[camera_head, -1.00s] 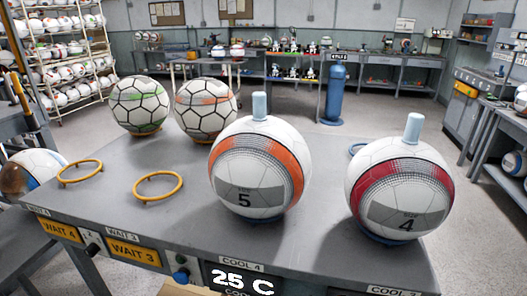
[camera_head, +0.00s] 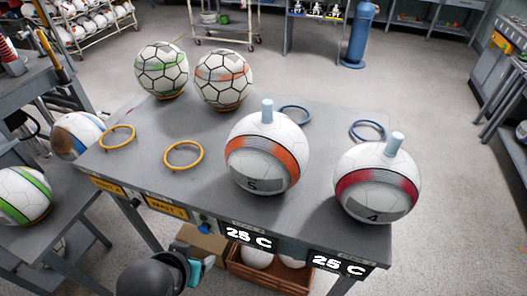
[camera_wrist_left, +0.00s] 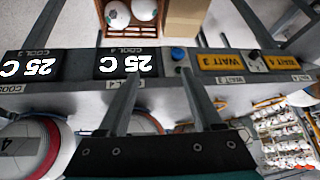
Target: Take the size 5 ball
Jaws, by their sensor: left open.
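The size 5 ball (camera_head: 265,165) is white with an orange band and a grey patch marked 5. It sits on the grey bench with a pale blue cylinder (camera_head: 267,111) upright on its top. The size 4 ball (camera_head: 378,187), with a red band and a similar cylinder, sits to its right. My left gripper (camera_wrist_left: 160,76) is open and empty; its two grey fingers stand apart in the left wrist view, which is upside down. In the head view my left arm shows at the bottom, below the bench front and apart from the balls. The right gripper is not in view.
The bench (camera_head: 225,215) also bears two hexagon-patterned balls (camera_head: 162,70) at the back left, empty yellow rings (camera_head: 184,155) and empty blue rings (camera_head: 367,131). Displays reading 25 C (camera_head: 248,237) are on its front. A brown crate (camera_head: 262,277) of balls stands underneath.

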